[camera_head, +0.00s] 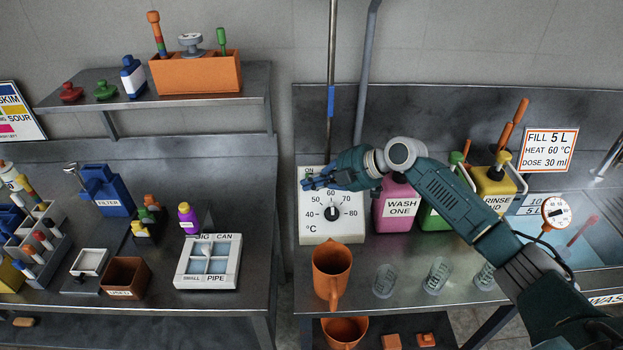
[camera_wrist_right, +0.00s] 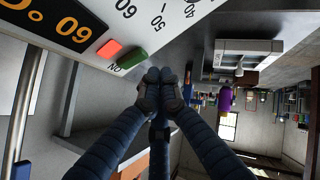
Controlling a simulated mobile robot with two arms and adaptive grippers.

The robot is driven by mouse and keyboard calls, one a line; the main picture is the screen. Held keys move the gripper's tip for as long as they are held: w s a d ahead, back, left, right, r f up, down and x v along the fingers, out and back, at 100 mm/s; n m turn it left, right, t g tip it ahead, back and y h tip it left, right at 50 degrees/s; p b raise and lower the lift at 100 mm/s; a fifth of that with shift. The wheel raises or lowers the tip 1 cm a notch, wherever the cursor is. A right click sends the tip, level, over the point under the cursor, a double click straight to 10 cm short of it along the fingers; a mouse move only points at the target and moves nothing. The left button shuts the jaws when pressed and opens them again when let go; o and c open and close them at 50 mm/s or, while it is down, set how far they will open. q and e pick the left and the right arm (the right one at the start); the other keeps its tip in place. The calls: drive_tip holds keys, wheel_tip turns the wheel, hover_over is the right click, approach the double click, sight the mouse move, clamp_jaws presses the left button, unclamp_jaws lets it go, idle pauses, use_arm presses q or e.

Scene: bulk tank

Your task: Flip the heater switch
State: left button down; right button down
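The heater (camera_head: 343,229) is a white box with a black dial marked 40 to 80 °C, standing at the left end of the right counter. My right gripper (camera_head: 318,183) is in front of its upper left part and hides the display and switch in the head view. In the right wrist view the heater's switch (camera_wrist_right: 122,60) shows as a red part and a green part, with "ON" by the green one. A dark display with orange "60" is beside it. My right gripper's fingertips (camera_wrist_right: 160,84) are together and empty, close to the green part; I cannot tell whether they touch it. My left gripper is out of view.
A pink WASH ONE jug (camera_head: 399,209), a green jug and a yellow RINSE jug (camera_head: 491,188) stand right of the heater, partly behind my arm. An orange jug (camera_head: 331,272) stands in front. Clear cups (camera_head: 437,276) stand near the counter's front edge. A pipe rises behind the heater.

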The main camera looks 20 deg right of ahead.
drive_tip(key=shift+w+d+f, duration=0.1)
drive_tip(key=shift+w+f, duration=0.1)
drive_tip(key=shift+f, duration=0.3)
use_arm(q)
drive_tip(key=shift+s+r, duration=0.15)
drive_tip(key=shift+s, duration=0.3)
